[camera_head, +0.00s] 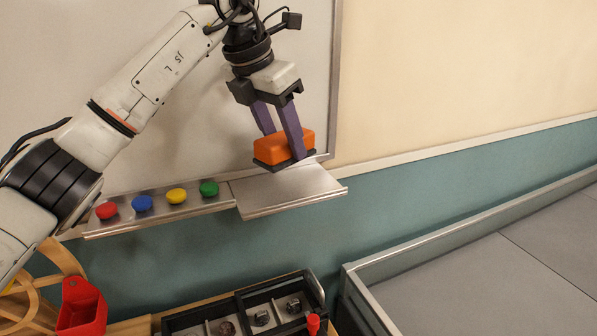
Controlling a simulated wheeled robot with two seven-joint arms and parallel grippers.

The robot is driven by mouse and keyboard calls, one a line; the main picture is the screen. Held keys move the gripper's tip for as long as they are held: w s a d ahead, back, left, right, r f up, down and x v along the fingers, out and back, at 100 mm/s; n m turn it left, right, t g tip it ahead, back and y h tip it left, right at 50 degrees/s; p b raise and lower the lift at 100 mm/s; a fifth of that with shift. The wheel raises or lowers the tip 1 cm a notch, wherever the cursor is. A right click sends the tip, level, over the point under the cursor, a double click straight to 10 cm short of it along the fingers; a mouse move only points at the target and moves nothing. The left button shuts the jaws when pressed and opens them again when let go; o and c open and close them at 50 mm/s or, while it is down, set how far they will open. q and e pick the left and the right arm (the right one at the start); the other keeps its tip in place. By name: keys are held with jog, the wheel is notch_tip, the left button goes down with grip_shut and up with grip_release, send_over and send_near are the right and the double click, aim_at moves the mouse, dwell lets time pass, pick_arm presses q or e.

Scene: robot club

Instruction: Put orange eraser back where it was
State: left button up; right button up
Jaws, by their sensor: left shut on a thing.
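The orange eraser (272,150) has an orange top and a dark underside. My left gripper (294,153) is shut on it, with the purple fingers along its sides. The eraser is at the right end of the whiteboard, over the back edge of the wide metal ledge (290,190). I cannot tell whether its underside touches the ledge. The front of the ledge is bare. My right gripper is not in view.
Red (106,210), blue (142,203), yellow (176,195) and green (209,188) magnets sit on the narrow tray left of the ledge. The whiteboard (70,60) stands behind. Below are a black divided box (240,308), a red bin (82,310) and a grey railed table (480,290).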

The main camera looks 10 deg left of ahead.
pick_arm(q)
notch_tip(320, 180, down, 6)
jog(key=shift+d, duration=0.1)
dwell(0.4)
jog(key=shift+f, duration=0.15)
jog(key=o, duration=0.9)
